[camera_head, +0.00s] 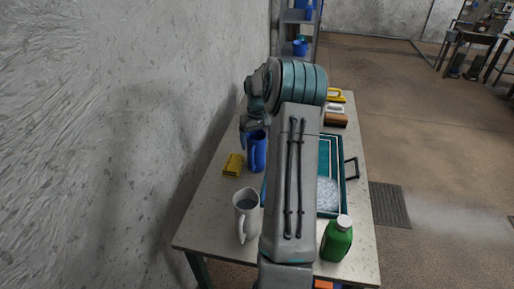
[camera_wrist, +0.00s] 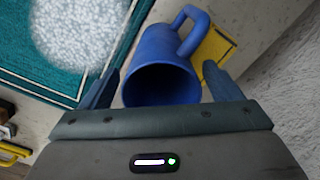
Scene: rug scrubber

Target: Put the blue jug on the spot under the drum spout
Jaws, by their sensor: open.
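The blue jug (camera_head: 258,155) stands upright on the table, left of my arm in the head view. In the wrist view the blue jug (camera_wrist: 165,52) has its open mouth towards the camera and its handle at the upper right. My gripper (camera_wrist: 162,70) is open, with one finger on each side of the jug; I cannot tell whether they touch it. In the head view my gripper (camera_head: 253,130) is at the jug's top, partly hidden by my arm. I cannot make out a drum spout or the spot under it.
A pale jug (camera_head: 246,217) and green bottle (camera_head: 337,241) stand at the near end. A teal rug with white foam (camera_head: 327,193) lies to the right. Brushes (camera_head: 336,110) lie at the far end. A wall borders the table's left.

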